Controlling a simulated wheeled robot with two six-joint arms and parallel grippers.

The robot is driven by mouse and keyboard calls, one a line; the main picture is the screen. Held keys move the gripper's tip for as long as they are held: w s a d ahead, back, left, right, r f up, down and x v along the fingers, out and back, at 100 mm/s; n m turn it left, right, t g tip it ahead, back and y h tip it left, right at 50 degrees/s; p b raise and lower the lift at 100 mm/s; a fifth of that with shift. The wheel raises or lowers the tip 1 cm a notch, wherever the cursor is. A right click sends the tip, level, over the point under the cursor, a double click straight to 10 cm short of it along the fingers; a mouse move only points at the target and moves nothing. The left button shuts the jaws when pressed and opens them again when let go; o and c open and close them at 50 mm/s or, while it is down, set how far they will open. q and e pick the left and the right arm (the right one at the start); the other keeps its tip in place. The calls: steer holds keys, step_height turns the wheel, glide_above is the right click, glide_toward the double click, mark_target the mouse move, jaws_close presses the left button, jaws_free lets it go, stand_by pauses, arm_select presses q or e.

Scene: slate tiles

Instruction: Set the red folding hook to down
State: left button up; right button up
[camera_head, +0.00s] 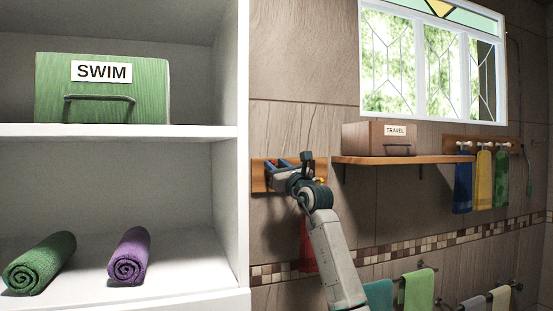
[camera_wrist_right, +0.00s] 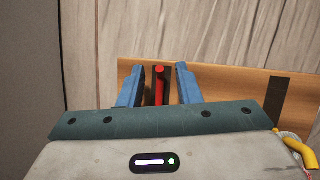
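The red folding hook (camera_wrist_right: 160,85) shows in the right wrist view as a narrow upright red bar with a rounded top, in front of a wooden wall board (camera_wrist_right: 230,84). My right gripper (camera_wrist_right: 159,72) is open, with one blue finger on each side of the hook and gaps between; I see no contact. My left gripper is not in view.
A red towel (camera_head: 308,248) hangs below, partly behind my right arm. A wooden shelf (camera_head: 432,160) with a TRAVEL box (camera_head: 365,139) is right of the board. The white cabinet (camera_head: 243,220) edge stands close on the left. A dark strip (camera_wrist_right: 278,97) crosses the board.

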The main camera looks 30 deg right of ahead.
steer(key=shift+w, duration=0.25)
jaws_close()
